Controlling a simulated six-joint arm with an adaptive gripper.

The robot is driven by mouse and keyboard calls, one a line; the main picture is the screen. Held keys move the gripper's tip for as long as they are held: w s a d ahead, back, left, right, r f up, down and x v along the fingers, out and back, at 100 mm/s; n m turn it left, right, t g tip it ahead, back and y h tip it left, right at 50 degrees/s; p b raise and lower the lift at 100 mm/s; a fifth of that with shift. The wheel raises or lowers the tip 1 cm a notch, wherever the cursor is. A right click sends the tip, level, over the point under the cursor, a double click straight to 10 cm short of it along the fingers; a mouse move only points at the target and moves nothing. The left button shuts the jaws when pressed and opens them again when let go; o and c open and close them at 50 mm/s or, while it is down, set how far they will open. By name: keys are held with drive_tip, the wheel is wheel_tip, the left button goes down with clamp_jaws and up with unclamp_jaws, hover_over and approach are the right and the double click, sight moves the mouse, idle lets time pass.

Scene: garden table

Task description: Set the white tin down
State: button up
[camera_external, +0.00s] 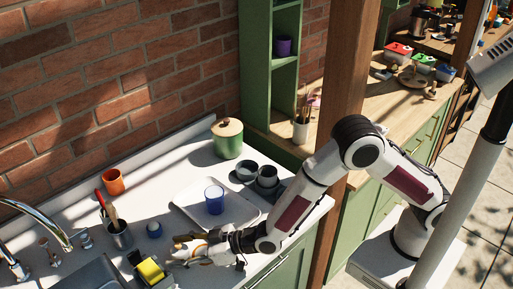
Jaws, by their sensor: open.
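My gripper (180,249) is low over the white counter (165,180), just in front of the white tray (182,206) and right of the yellow sponge. Its fingers are open. I cannot clearly make out a white tin; the pale shapes at the fingers blend with the gripper and the counter. The tray holds a blue cup (214,200).
A yellow sponge (150,271), a utensil holder (119,236) and a small blue-and-white item (154,229) stand left of my gripper. An orange cup (113,182), a green canister (228,140) and dark cups (267,176) stand farther back. A sink (95,276) is at lower left.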

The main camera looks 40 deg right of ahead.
drive_tip(key=shift+r, duration=0.15)
drive_tip(key=shift+v, duration=6)
drive_tip(key=shift+d, duration=0.1)
drive_tip(key=shift+w+d+r, duration=0.3)
drive_tip(key=shift+w+d, duration=0.05)
drive_tip(key=shift+d, duration=0.05)
drive_tip(key=w+d+r+m+g+h, duration=0.15)
drive_tip(key=d+r, duration=0.35)
drive_tip(key=d, duration=0.6)
drive_tip(key=w+d+r+m+h, duration=0.15)
drive_tip(key=d+r, duration=0.25)
drive_tip(key=d, duration=0.7)
drive_tip(key=s+d+r+m+g+h, duration=0.1)
drive_tip(key=s+d+m+h, duration=0.1)
drive_tip(key=s+d, duration=0.7)
drive_tip(key=s+d+r+m+g+h, duration=0.1)
drive_tip(key=s+d+m+g+h, duration=0.1)
drive_tip(key=s+d, duration=0.8)
drive_tip(key=d+m+h, duration=0.1)
drive_tip(key=d+h, duration=0.1)
drive_tip(key=d, duration=0.5)
drive_tip(key=shift+r, duration=0.25)
